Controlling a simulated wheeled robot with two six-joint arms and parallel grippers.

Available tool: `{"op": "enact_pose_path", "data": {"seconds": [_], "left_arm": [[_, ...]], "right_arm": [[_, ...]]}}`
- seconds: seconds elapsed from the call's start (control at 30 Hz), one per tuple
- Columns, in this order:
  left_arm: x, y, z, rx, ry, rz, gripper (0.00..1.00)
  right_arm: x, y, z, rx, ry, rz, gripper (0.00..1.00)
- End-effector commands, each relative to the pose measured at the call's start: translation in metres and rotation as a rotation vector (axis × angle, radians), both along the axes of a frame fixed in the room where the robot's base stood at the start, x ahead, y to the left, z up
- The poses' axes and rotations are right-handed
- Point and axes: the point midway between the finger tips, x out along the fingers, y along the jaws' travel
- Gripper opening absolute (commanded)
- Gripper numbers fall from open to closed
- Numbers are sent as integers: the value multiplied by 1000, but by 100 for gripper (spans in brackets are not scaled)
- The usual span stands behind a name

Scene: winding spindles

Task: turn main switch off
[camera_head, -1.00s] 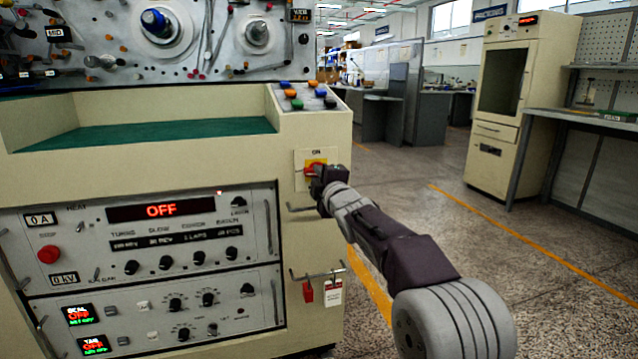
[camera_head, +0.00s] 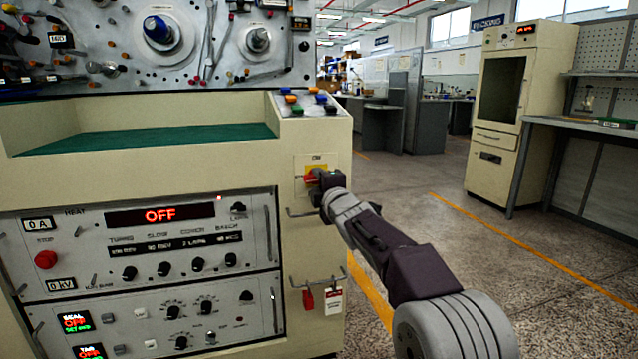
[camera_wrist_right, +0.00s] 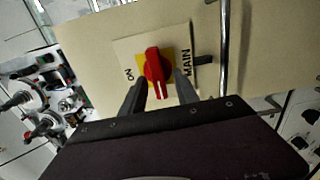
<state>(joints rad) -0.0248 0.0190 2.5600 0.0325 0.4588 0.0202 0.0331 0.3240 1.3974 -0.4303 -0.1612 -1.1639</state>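The main switch is a red knob (camera_head: 311,178) on a yellow square, on a pale plate at the right end of the cream machine front. In the right wrist view, the red knob (camera_wrist_right: 156,70) shows its bar crosswise to the line from the ON label to the MAIN label. In the head view, the bar points left. My right gripper (camera_wrist_right: 161,82) has one finger on each side of the bar. Yellow shows between bar and fingers, so it looks open around the knob. Contact cannot be told. My left gripper is not in view.
A metal handle (camera_head: 301,212) sticks out just below the switch. A rail with red and white tags (camera_head: 333,300) hangs lower. Coloured buttons (camera_head: 308,103) sit on the ledge above. The floor to the right is open up to a cream cabinet (camera_head: 520,110) and bench.

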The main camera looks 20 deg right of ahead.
Motion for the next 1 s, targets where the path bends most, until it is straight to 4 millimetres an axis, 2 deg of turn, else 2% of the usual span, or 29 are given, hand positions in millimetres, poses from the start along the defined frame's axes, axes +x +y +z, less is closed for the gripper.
{"op": "enact_pose_path", "data": {"seconds": [0.33,0.47,0.7,0.83,1.0], "left_arm": [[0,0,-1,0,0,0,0],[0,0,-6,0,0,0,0],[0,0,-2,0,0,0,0],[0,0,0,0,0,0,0],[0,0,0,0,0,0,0]], "right_arm": [[-4,0,1,3,-3,0,38],[-25,-1,0,3,-4,-1,38],[-74,-3,3,2,-3,0,38],[-88,-3,2,2,-3,0,38],[-91,-3,1,2,-2,0,38]]}}
